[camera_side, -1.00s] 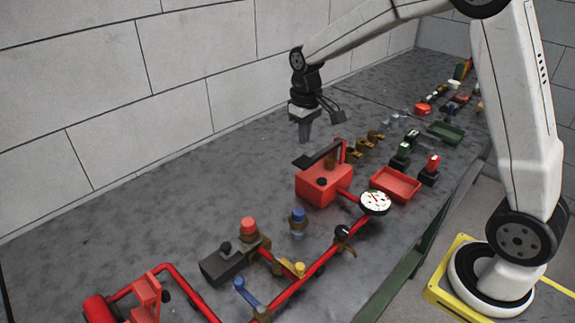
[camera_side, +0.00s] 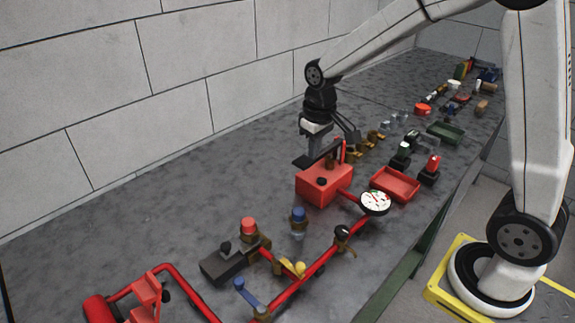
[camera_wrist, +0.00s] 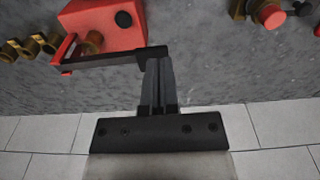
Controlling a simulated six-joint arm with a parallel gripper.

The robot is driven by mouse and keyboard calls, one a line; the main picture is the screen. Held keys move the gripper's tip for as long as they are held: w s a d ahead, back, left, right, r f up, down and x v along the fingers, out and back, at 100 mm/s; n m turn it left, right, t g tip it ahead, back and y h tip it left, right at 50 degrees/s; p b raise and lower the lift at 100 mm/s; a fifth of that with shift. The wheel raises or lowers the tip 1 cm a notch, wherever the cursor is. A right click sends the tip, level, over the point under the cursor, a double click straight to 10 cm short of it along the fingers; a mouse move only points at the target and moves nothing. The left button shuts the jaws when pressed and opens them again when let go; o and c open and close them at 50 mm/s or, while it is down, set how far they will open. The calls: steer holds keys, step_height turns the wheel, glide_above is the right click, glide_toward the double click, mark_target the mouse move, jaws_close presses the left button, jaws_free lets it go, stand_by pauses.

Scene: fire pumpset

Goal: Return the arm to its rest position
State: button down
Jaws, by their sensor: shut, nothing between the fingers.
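My gripper (camera_side: 316,148) hangs pointing down behind the red pump box (camera_side: 322,187), close to its black lever (camera_side: 310,160). In the wrist view my gripper (camera_wrist: 157,62) is shut with nothing between its fingers. There its tips overlap the end of the black lever (camera_wrist: 110,60); I cannot tell whether they touch. The red box also shows in the wrist view (camera_wrist: 100,20).
The grey bench (camera_side: 130,215) runs along a block wall (camera_side: 90,90). A white gauge (camera_side: 375,201), a red tray (camera_side: 396,184), a green tray (camera_side: 446,132) and red pipework (camera_side: 305,278) stand on it. The left bench area by the wall is clear.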

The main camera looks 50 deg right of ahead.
steer(key=shift+t, duration=0.9)
steer(key=s+a+f, duration=0.1)
steer(key=s, duration=0.3)
steer(key=s+f, duration=0.2)
steer(key=s, duration=0.2)
steer(key=s+a+f, duration=0.1)
steer(key=s, duration=0.3)
steer(key=shift+s+a+f, duration=0.35)
